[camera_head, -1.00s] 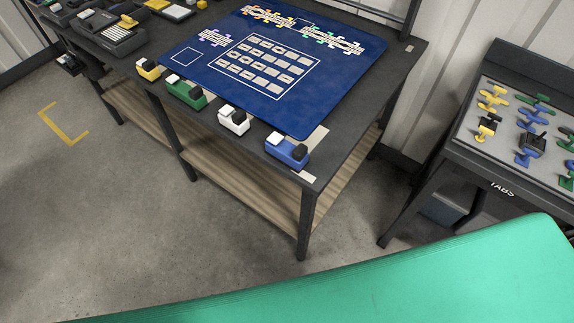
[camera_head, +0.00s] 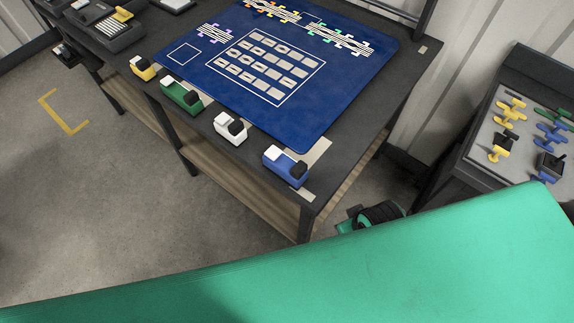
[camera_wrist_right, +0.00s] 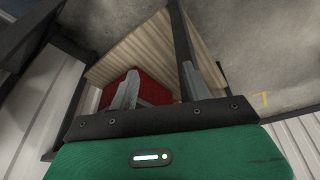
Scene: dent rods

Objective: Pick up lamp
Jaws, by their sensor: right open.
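I cannot make out a lamp for certain in either view. My right gripper (camera_wrist_right: 165,88) shows in the right wrist view with its two grey fingers apart and nothing between them. A green and black part (camera_head: 378,214), probably of my right arm, shows beside the table's right front leg in the head view; its fingers are hidden there. My left gripper is not in view.
A dark table (camera_head: 413,68) carries a blue mat (camera_head: 300,115). Along its front edge sit yellow, green, white and blue blocks (camera_head: 287,166). A rack (camera_head: 545,68) with coloured tabs stands right. A red object (camera_wrist_right: 152,90) lies beyond my right fingers. A large green surface fills the head view's bottom.

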